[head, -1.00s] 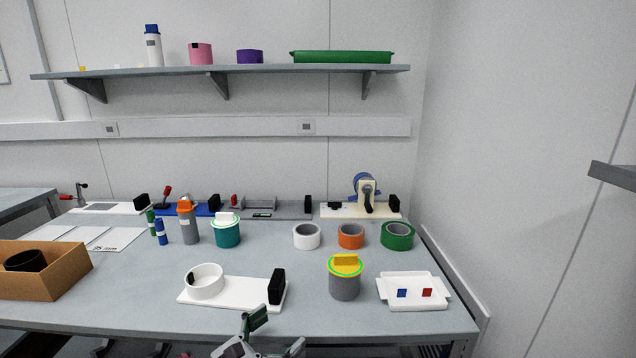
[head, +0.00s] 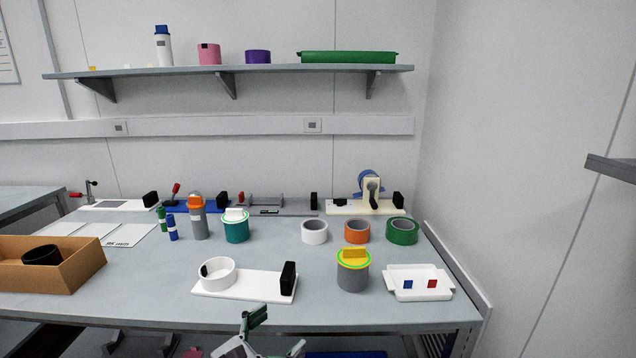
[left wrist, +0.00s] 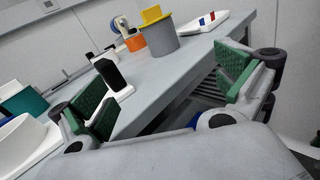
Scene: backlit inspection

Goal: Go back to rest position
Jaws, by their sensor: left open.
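My left gripper (head: 277,333) is at the bottom of the head view, in front of the workbench's front edge. Its green-padded fingers are spread apart with nothing between them. In the left wrist view, the same open gripper (left wrist: 165,95) shows its two green pads wide apart, with the bench behind them. My right gripper is not in view.
The bench (head: 150,288) holds a white fixture (head: 240,284) with a black block, a grey canister (head: 352,276) with a yellow lid, a white tray (head: 420,290), tape rolls (head: 357,232) and a cardboard box (head: 75,278). A shelf (head: 270,71) hangs above.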

